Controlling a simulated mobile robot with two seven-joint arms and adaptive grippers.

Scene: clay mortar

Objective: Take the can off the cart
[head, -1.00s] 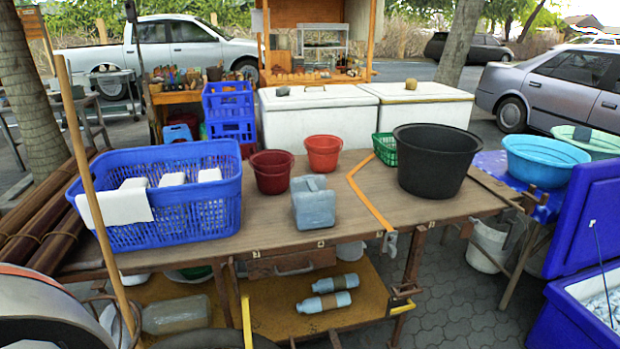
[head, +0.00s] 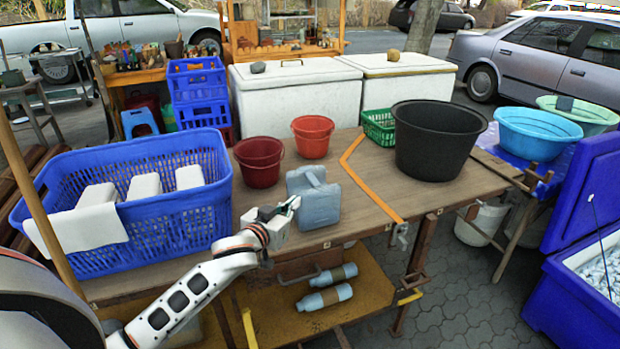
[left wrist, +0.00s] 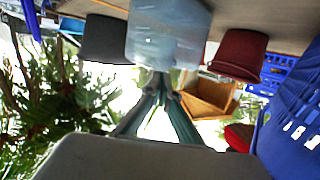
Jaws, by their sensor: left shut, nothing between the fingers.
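The can, a pale blue jerrycan (head: 316,196) with a handle on top, stands upright on the wooden cart top (head: 362,226) near its front edge. My left gripper (head: 292,203) is shut and empty, just left of and in front of the can in the head view. In the left wrist view, which is upside down, the can (left wrist: 168,36) is straight ahead of the fingertips (left wrist: 157,80). I cannot tell whether they touch it. The gripper hides a little of the can's left side. My right gripper is not in view.
A blue basket (head: 185,218) with white blocks is left of the can. A dark red bucket (head: 259,165) and an orange-red bucket (head: 312,140) stand behind it. A large black tub (head: 437,143) is to the right. Bare cart top lies right of the can.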

